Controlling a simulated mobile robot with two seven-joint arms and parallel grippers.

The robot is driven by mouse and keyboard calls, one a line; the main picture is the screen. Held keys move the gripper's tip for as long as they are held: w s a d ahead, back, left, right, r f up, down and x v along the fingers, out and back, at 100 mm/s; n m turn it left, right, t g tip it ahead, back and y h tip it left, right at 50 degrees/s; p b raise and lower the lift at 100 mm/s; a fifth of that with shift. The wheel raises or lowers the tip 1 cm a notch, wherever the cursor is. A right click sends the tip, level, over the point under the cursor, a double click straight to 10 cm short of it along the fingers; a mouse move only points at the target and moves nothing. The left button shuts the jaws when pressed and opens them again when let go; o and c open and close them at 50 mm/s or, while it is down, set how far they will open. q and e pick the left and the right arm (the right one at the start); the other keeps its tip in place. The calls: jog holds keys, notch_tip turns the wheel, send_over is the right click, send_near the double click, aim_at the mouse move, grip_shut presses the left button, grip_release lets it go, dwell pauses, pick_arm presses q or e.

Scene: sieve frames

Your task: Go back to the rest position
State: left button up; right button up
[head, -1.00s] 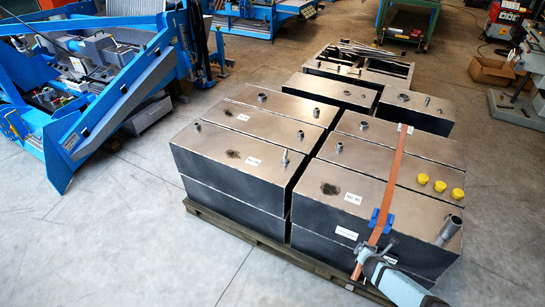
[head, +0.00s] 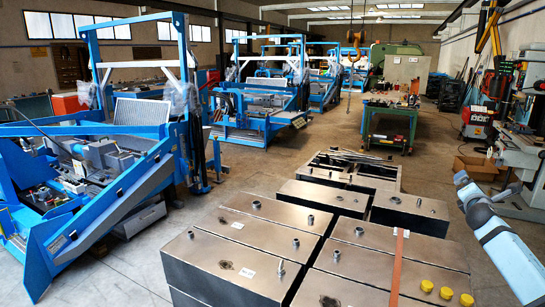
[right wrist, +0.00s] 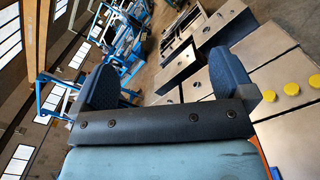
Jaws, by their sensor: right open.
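My right gripper (right wrist: 166,60) shows in the right wrist view, with its two dark blue fingers spread wide apart and nothing between them. In the head view my right arm rises from the lower right edge, to the right of the metal boxes. My left gripper is not in view.
Metal boxes (head: 240,265) stand grouped in front, with an orange strap (head: 398,265) and yellow caps (head: 446,293) on the right ones. A blue machine frame (head: 95,215) is at left. A green table (head: 392,110) stands behind. Open floor lies between.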

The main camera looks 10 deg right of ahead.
jog(key=w+a+r+m+t+y, duration=0.2)
jog(key=a+m+y, duration=0.25)
jog(key=m, duration=1.25)
jog(key=s+a+f+n+g+y, duration=0.1)
jog(key=s+a+f+y, duration=0.1)
jog(key=s+a+f, duration=0.5)
jog(key=s+a+f+g+y, duration=0.15)
jog(key=s+a+f, duration=0.25)
jog(key=a+f, duration=0.75)
jog(key=s+a+f+n+g+y, duration=0.15)
jog(key=s+a+f, duration=0.4)
jog(key=f, duration=0.75)
jog(key=s+a+f+m+y, duration=0.1)
jog(key=s+a+f, duration=0.2)
jog(key=s+a, duration=0.3)
jog(key=s+a+f+m+g+y, duration=0.1)
jog(key=s+a, duration=0.5)
jog(key=s, duration=0.7)
jog(key=s+a+f+m+g+y, duration=0.1)
jog(key=s+a+f, duration=0.3)
jog(key=s+a, duration=0.3)
jog(key=shift+s+f+y, duration=0.3)
jog(key=shift+s+y, duration=0.05)
jog(key=shift+s, duration=0.9)
